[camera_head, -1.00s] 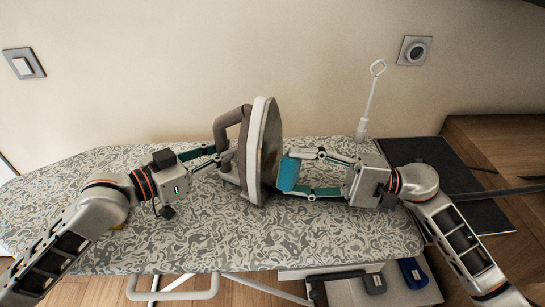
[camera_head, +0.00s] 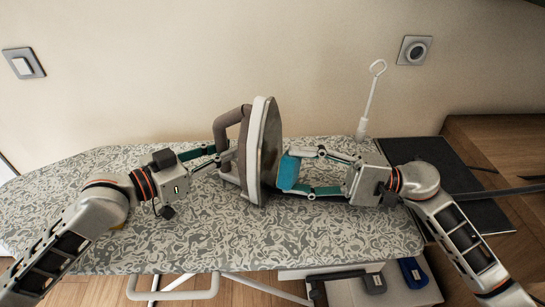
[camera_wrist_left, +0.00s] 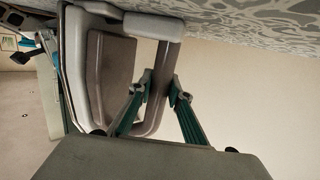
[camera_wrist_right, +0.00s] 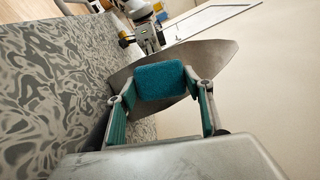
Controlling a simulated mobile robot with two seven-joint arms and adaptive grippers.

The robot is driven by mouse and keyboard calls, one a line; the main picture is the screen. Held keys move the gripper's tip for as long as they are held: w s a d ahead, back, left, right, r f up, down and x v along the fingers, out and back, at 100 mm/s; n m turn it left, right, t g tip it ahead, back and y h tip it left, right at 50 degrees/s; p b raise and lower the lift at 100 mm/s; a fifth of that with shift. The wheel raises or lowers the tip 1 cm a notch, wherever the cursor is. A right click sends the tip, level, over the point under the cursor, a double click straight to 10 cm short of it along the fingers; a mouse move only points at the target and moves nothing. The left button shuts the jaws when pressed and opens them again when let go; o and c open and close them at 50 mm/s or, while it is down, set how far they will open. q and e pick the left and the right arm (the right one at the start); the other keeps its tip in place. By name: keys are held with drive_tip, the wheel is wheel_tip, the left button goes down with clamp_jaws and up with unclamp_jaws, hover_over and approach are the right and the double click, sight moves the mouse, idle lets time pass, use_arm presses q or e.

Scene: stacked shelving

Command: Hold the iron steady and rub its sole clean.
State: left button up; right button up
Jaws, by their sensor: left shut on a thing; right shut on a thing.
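The iron (camera_head: 257,150) stands upright on its heel on the patterned ironing board, its sole (camera_head: 270,150) facing right. My left gripper (camera_head: 222,159) is shut on the iron's handle; in the left wrist view the fingers (camera_wrist_left: 162,92) close around the grey-brown handle (camera_wrist_left: 150,110). My right gripper (camera_head: 305,172) is shut on a blue sponge (camera_head: 289,172), held at the sole. In the right wrist view the sponge (camera_wrist_right: 160,81) sits between the fingertips in front of the grey sole (camera_wrist_right: 205,58). Whether the sponge touches the sole is hard to tell.
The ironing board (camera_head: 130,235) has free room around the iron. A white rod with a loop (camera_head: 371,95) rises at its back right edge. A dark mat (camera_head: 440,160) lies on the wooden surface to the right. Dark and blue items lie on a white shelf below (camera_head: 395,290).

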drive_tip(key=shift+w+d, duration=0.2)
drive_tip(key=shift+w, duration=0.15)
drive_tip(key=shift+w, duration=0.1)
drive_tip(key=shift+w+d+f, duration=0.1)
drive_tip(key=shift+d+f, duration=0.05)
drive_tip(key=shift+f, duration=0.05)
drive_tip(key=shift+s+a, duration=0.45)
drive_tip(key=shift+s, duration=0.3)
drive_tip(key=shift+s+a, duration=0.1)
drive_tip(key=shift+w+d, duration=0.5)
drive_tip(key=shift+w, duration=0.35)
drive_tip(key=shift+s, duration=0.1)
drive_tip(key=shift+s+a, duration=0.4)
drive_tip(key=shift+s, duration=0.2)
drive_tip(key=shift+s+a, duration=0.1)
drive_tip(key=shift+s, duration=0.15)
